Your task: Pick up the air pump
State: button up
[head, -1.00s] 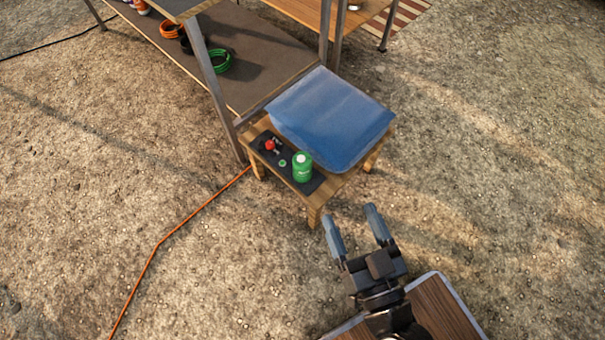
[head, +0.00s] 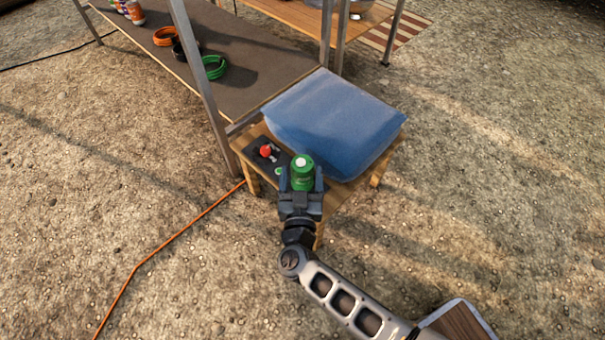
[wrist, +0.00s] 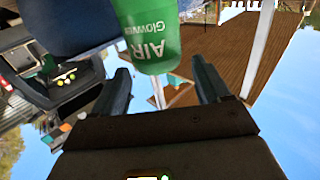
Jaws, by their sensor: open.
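The air pump appears to be the green cylinder with a white top (head: 303,174), standing upright on a dark mat on a small wooden table (head: 334,200). In the wrist view the green cylinder (wrist: 150,35) shows upside down, with "AIR" lettered on it. My gripper (head: 301,180) is open, with one finger on each side of the cylinder in the head view. In the wrist view, the cylinder lies ahead of the fingertips, between their lines. Contact cannot be made out. The gripper hides the cylinder's lower part in the head view.
A large blue bag-like block (head: 335,120) stands close behind the cylinder on the table. A small red-topped item (head: 265,151) lies on the mat to the left. A shelf (head: 235,55) with cable coils adjoins at the back left. An orange cable (head: 165,238) crosses the ground.

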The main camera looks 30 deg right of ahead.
aim_at(302, 156)
jog(key=b+x, duration=0.1)
jog(key=x, duration=0.1)
jog(key=f+b+x, duration=0.1)
jog(key=x, duration=0.2)
jog(key=shift+w+d+b, duration=0.2)
jog(key=shift+d+b, duration=0.1)
jog(key=shift+b, duration=0.05)
jog(key=shift+w, duration=0.2)
